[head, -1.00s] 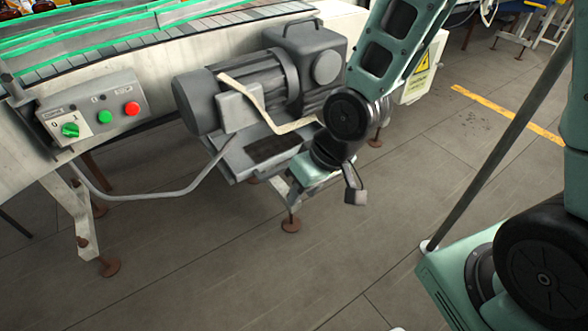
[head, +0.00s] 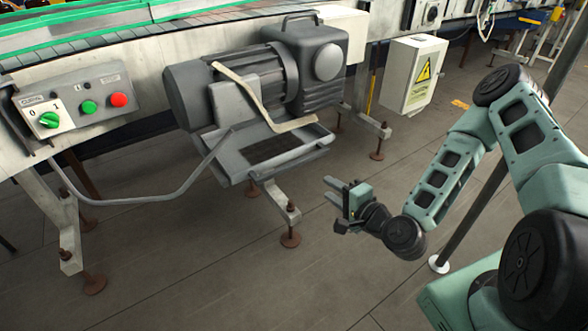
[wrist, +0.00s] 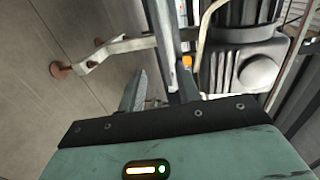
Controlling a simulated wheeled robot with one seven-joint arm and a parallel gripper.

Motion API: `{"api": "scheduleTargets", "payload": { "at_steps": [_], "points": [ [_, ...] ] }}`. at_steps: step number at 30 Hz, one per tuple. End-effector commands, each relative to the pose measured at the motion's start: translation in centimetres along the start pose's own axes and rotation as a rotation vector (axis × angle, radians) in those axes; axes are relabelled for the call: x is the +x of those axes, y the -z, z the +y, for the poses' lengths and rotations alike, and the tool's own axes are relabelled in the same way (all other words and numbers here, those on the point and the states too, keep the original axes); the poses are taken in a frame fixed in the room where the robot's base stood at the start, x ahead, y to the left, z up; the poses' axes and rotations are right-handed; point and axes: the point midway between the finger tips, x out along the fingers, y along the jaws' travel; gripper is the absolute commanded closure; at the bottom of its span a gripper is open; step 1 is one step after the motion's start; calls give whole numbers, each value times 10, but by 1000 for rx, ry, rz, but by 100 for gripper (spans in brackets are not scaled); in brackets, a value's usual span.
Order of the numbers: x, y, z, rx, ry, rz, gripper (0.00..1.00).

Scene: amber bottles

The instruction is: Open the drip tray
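The drip tray (head: 228,164) is a shallow grey metal tray with a dark inside, under the motor (head: 232,88) on the side of the conveyor. Its front edge faces the open floor. I cannot tell whether it is pulled out at all. My gripper (head: 327,189) is to the right of the tray, apart from it, with its fingers pointing left. In the wrist view my gripper (wrist: 161,82) has its two fingers spread with nothing held between them. A grey metal edge, seemingly the tray (wrist: 168,35), lies beyond the fingertips.
A beige bent bar (head: 262,108) hangs in front of the motor. A control box (head: 75,103) with green and red buttons is at left. A conveyor leg (head: 283,205) stands just below the tray. A white warning box (head: 412,77) is at right. The floor in front is clear.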

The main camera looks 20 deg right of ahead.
Motion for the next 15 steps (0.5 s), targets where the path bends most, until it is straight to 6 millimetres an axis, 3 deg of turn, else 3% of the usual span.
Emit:
{"api": "scheduleTargets", "payload": {
  "at_steps": [15],
  "points": [
    [42,2,7,-1,6,5,67]
  ]
}}
